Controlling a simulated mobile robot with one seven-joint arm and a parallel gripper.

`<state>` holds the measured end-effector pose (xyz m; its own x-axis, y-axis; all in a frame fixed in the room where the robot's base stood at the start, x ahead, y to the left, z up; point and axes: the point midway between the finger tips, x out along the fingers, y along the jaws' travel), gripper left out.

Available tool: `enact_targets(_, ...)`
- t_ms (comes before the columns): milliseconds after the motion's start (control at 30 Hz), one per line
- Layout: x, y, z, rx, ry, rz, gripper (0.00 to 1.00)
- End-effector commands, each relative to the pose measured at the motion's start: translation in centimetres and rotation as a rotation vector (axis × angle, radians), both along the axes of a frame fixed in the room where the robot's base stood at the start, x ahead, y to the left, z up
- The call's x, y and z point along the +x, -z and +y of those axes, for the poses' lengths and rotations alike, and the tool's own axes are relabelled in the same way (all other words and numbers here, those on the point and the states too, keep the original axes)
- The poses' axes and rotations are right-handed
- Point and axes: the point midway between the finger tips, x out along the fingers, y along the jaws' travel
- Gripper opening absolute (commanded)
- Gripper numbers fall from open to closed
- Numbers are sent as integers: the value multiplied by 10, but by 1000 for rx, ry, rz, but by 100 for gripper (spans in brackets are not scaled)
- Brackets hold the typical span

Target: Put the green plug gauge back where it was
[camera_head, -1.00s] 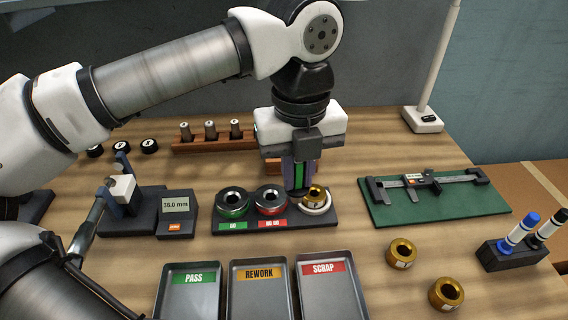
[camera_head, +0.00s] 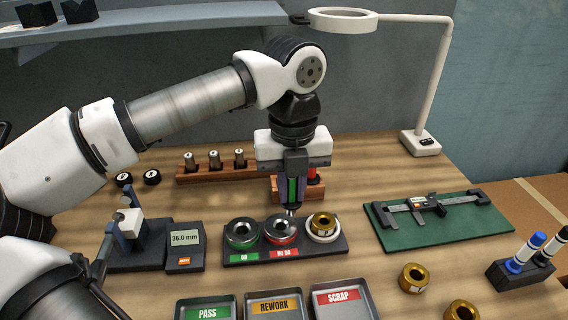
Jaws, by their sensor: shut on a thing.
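My gripper (camera_head: 290,183) is shut on the green plug gauge (camera_head: 292,190), which hangs upright with its metal tip pointing down. The tip shows just behind the gap between the red ring and the brass ring; its exact height above the block is hard to tell. A wooden stand (camera_head: 264,192) is behind the gripper, largely hidden by it. A red-topped gauge (camera_head: 313,174) stands at that stand's right end. Any empty seat in the stand is hidden from view.
A dark block in front holds a green-banded ring (camera_head: 242,233), a red-banded ring (camera_head: 281,232) and a brass ring (camera_head: 323,225). A pin rack (camera_head: 190,178) stands left. A magnifier lamp (camera_head: 343,20) overhangs the back. Trays line the front.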

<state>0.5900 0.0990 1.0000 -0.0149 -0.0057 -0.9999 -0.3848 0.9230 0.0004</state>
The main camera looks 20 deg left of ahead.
Motion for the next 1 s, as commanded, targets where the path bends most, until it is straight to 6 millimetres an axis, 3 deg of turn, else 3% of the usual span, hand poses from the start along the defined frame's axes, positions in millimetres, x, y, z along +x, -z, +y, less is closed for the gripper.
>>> enact_targets(200,55,-4,22,-4,-1,1,0)
enact_targets(400,89,-3,36,-2,0,0,0)
enact_targets(567,96,2,40,0,1,1,0)
enact_targets(833,95,32,39,-2,1,1,0)
enact_targets(1000,95,35,40,0,0,0,0)
